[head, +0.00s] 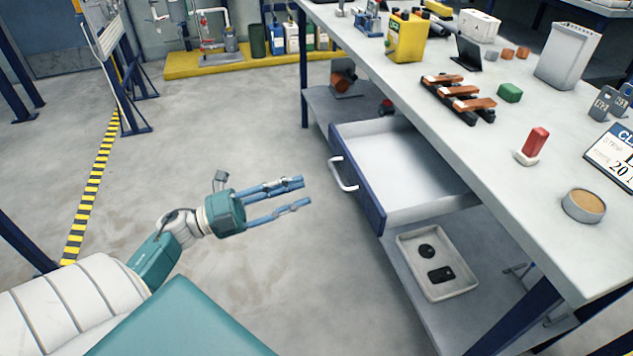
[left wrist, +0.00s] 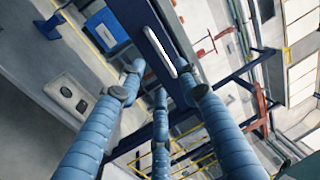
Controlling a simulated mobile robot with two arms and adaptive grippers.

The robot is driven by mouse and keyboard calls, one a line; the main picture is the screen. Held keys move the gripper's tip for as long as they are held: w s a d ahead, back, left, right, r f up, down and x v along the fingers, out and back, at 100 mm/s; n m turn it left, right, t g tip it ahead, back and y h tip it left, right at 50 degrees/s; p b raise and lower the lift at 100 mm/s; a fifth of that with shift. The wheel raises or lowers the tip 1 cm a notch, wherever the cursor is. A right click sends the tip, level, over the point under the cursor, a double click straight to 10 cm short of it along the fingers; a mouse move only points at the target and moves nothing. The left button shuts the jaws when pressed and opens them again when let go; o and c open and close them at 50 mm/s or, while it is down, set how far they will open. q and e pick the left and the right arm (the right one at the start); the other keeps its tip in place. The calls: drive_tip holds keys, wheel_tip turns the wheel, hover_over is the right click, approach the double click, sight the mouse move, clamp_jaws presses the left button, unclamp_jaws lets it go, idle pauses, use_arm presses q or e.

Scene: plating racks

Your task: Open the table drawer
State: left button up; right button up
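The table drawer (head: 372,195), with a blue front and a pale, empty inside, is pulled out from under the workbench. Its white bar handle (head: 343,174) is on the front. In the left wrist view the handle (left wrist: 160,50) shows beyond the fingers, on the dark blue drawer front (left wrist: 138,22). My left gripper (head: 305,192) is left of the drawer front with its blue fingers apart. It is open and empty, and a gap of floor shows between it and the handle. My right gripper is not in view.
The workbench top (head: 540,115) holds a yellow canister (head: 407,37), a grey bin (head: 567,57) and several small parts. A pale tray (head: 405,252) with dark parts lies on the lower shelf. The floor (head: 230,125) left of the bench is clear.

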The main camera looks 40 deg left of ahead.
use_arm(q)
drive_tip(key=shift+v, duration=1.7)
